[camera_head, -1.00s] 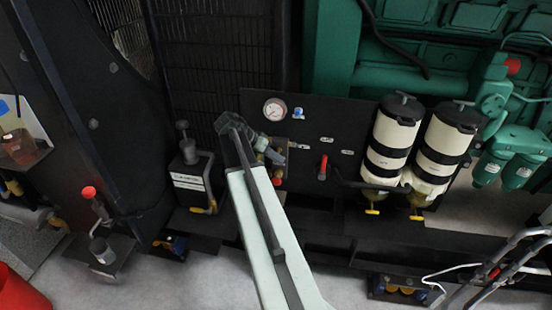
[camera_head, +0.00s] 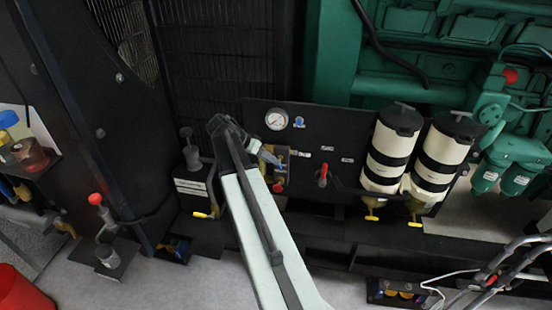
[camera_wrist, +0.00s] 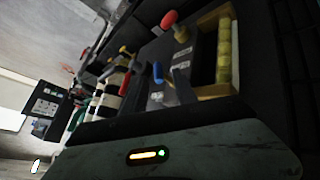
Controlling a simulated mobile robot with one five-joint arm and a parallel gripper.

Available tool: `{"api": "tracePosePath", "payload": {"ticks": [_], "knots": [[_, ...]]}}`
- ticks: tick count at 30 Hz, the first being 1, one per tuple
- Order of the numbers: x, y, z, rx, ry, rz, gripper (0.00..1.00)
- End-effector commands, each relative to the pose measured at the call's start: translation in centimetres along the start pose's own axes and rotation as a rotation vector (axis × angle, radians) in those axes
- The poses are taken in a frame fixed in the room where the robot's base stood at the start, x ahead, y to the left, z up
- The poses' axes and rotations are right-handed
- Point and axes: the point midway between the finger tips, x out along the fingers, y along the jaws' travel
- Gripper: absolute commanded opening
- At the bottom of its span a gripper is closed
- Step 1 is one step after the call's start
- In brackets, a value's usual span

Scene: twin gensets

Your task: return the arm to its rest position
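My arm reaches up from the bottom middle of the head view as a long pale link with a dark strip. It ends in a dark joint in front of the black panel (camera_head: 335,125). A dark grey body with a small lit orange and green strip fills the bottom of the wrist view. It may be part of me. Above it the wrist view shows a brass-framed sight glass (camera_wrist: 223,55) and a red knob (camera_wrist: 169,20).
The panel carries a gauge (camera_head: 276,120) and a red lever (camera_head: 322,174). Two white-and-black filter canisters (camera_head: 393,150) stand right of it, near the green engine (camera_head: 400,75). A black box (camera_head: 192,186) is left of the arm. A red bin (camera_head: 20,292) is at bottom left.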

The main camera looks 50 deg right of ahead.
Motion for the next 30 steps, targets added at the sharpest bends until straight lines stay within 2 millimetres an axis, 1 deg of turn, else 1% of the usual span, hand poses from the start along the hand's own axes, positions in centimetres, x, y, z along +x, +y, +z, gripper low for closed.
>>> {"api": "tracePosePath", "payload": {"ticks": [1, 4, 6, 19, 20, 22, 23, 24, 26, 27, 29, 30], "knots": [[-1.8, 0.2, -0.5, -0.001, 0.001, -0.001, 0.34], [-3.1, 0.1, -0.4, 0.0, 0.001, 0.0, 0.34], [-3.3, 0.0, -0.2, 0.001, 0.001, 0.0, 0.34], [-3.2, -0.1, 0.0, 0.0, 0.001, 0.0, 0.34], [-3.3, -0.2, 0.1, -0.003, 0.002, -0.002, 0.34], [-4.5, -1.1, 1.1, -0.022, 0.012, -0.018, 0.34], [-5.4, -1.7, 1.8, -0.037, 0.019, -0.029, 0.34], [-7.0, -2.5, 3.4, -0.063, 0.032, -0.05, 0.34], [-9.6, -3.2, 7.0, -0.113, 0.031, -0.098, 0.34], [-11.3, -3.5, 10.0, -0.157, 0.011, -0.14, 0.34], [-13.6, -3.6, 14.9, -0.271, -0.032, -0.211, 0.34], [-15.0, -3.4, 18.1, -0.368, -0.063, -0.261, 0.34]]}}
